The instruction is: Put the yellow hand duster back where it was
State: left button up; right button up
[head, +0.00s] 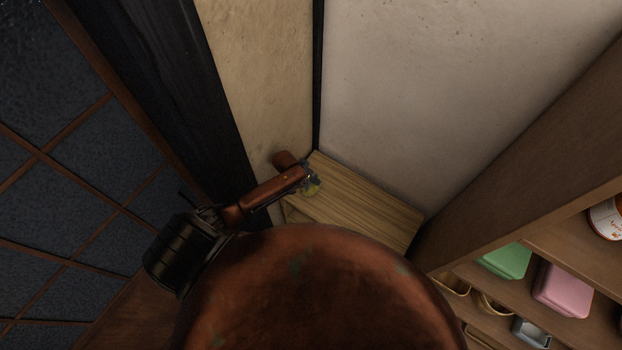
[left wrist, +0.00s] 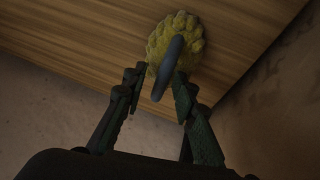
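The yellow hand duster (left wrist: 188,42) has a fluffy, knobbly yellow body and a grey curved strap or handle. In the left wrist view it is against a wooden surface (left wrist: 90,30). My left gripper (left wrist: 160,82) has its two dark fingers apart, one to each side of the grey strap, with a gap visible beside it. In the head view my left gripper (head: 311,181) is over the left end of a small wooden top (head: 365,205), and a bit of yellow shows at its fingers. Whether the fingers touch the duster is hard to tell. My right gripper is out of view.
Plaster walls meet in a corner behind the wooden top, with a dark post (head: 185,80) at left. A brown shelf unit at right holds a green box (head: 506,260), a pink box (head: 562,288) and a white tub (head: 606,218). The top's right part is clear.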

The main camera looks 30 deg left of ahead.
pick_arm(q)
jog(key=p+v, duration=1)
jog(key=v, duration=0.2)
jog(key=shift+r, duration=0.15)
